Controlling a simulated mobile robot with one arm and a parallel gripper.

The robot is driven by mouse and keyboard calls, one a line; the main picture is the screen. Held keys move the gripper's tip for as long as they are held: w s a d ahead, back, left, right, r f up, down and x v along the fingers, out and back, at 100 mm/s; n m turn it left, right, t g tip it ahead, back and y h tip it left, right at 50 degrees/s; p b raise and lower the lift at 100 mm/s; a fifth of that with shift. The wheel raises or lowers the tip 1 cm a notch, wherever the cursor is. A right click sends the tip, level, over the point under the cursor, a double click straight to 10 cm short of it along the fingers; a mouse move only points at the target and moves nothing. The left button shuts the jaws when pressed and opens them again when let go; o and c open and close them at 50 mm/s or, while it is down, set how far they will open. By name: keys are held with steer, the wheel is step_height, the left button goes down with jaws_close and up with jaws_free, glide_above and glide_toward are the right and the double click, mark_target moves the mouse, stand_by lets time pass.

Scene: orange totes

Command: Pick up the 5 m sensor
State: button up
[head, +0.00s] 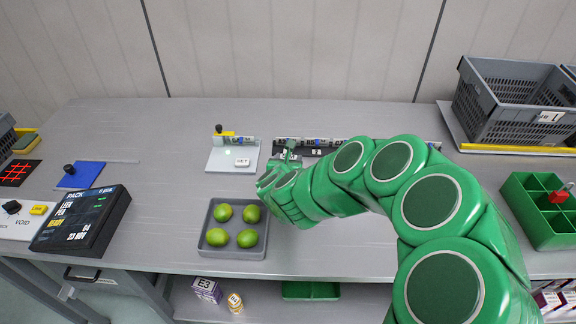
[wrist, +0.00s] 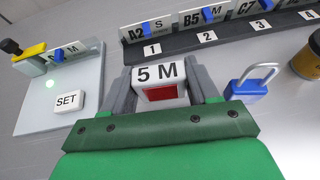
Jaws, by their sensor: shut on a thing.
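The 5 M sensor (wrist: 159,76) is a white block with black lettering on top and a red face below it. In the wrist view my gripper (wrist: 162,92) has a grey finger on each side of it and is shut on it. In the head view my gripper (head: 285,158) is at the front of the dark slot rack; the sensor cannot be made out there. I cannot tell whether the sensor touches the table.
The slot rack (wrist: 222,46), with numbered slots holding labelled sensors, is just behind. A SET panel (wrist: 85,99) stands left, a blue padlock (wrist: 247,88) right. In the head view a grey tray (head: 231,252) of green fruit is in front; grey crates (head: 513,107) stand right.

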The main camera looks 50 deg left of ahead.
mark_target(292, 157)
steer(key=s+d+r, duration=0.7)
steer(key=d+r, duration=0.2)
steer(key=d, duration=0.2)
steer(key=shift+s+d+r, duration=0.15)
steer(key=shift+d+r, duration=0.05)
